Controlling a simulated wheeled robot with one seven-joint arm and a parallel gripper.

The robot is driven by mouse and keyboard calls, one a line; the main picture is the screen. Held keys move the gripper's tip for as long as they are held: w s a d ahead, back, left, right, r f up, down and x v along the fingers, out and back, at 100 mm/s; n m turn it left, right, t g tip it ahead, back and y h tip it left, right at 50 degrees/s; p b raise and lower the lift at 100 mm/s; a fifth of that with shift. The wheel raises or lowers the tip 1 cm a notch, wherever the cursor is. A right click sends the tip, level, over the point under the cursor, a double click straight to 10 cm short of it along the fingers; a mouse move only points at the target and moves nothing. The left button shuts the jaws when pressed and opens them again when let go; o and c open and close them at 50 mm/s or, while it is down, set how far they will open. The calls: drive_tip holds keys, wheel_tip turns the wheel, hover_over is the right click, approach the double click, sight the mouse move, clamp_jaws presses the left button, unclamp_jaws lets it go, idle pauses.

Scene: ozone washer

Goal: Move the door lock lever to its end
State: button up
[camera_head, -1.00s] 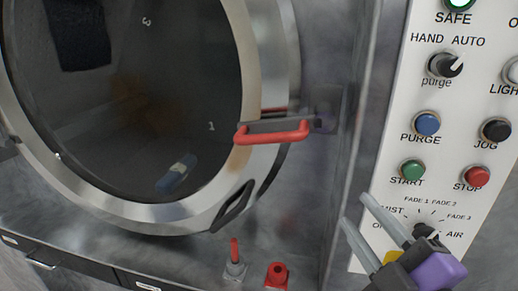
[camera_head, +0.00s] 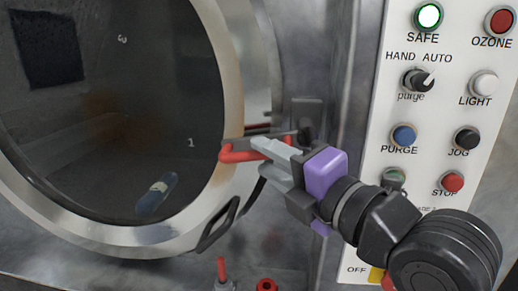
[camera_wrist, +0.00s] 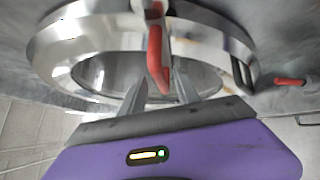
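The door lock lever is a red U-shaped handle (camera_head: 237,156) at the right rim of the round door (camera_head: 230,60). Its dark mount reaches right towards the housing. My gripper (camera_head: 263,156) is at the right part of the lever in the head view, fingers pointing left and covering some of it. In the wrist view, the two grey fingers of my gripper (camera_wrist: 161,92) stand apart, with the red lever (camera_wrist: 155,55) between them near the tips. A gap seems to show on each side of the lever; contact cannot be told.
The white control panel (camera_head: 440,115) with buttons and knobs stands to the right, partly behind my wrist. A black door handle (camera_head: 218,225) sits on the lower door rim. A small red lever (camera_head: 221,270) and a red fitting (camera_head: 267,285) are below.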

drive_tip(key=shift+x, duration=1.25)
clamp_jaws()
idle(0.5)
